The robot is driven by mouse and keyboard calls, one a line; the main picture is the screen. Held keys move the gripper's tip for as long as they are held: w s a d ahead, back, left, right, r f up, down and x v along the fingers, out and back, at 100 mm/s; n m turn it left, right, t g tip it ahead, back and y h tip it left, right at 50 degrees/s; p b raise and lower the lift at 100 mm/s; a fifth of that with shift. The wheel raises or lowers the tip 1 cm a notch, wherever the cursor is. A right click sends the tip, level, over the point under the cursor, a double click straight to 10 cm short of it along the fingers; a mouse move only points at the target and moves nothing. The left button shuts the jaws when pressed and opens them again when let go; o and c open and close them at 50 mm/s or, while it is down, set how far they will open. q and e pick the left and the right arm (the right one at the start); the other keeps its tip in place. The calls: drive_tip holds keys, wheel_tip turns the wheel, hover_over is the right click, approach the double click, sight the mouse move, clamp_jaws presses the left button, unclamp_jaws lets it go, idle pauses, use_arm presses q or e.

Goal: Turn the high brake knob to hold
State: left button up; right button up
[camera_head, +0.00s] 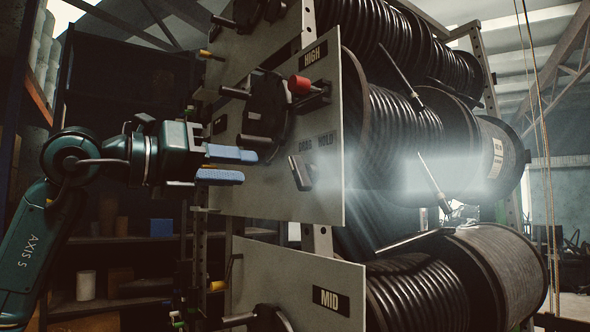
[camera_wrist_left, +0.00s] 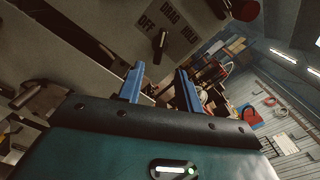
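The HIGH panel (camera_head: 235,185) carries the brake knob (camera_head: 300,172), a dark bar-shaped handle beside the DRAG and HOLD labels. In the left wrist view the knob (camera_wrist_left: 160,43) shows beyond the fingertips, with OFF, DRAG and HOLD printed around it. The knob's bar stands steeply, slightly tilted; I cannot tell which label it points to. My left gripper (camera_head: 241,165) is open, with its blue fingers one above the other, to the left of the knob and apart from it. Nothing is between the fingers, which also show in the left wrist view (camera_wrist_left: 158,80). My right gripper is not in view.
Above the knob are a red ball handle (camera_head: 299,85) and a dark crank hub with protruding grips (camera_head: 257,141). The MID panel (camera_head: 290,285) is below. Hose reels (camera_head: 395,125) are behind the panels. A dark shelf (camera_head: 110,310) stands behind my left arm.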

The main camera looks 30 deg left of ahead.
sight(294, 172)
use_arm(q)
drive_tip(key=p+x, duration=0.2)
drive_tip(key=x, duration=0.8)
drive_tip(key=shift+w+d, duration=0.1)
drive_tip(key=shift+w, duration=0.05)
clamp_jaws()
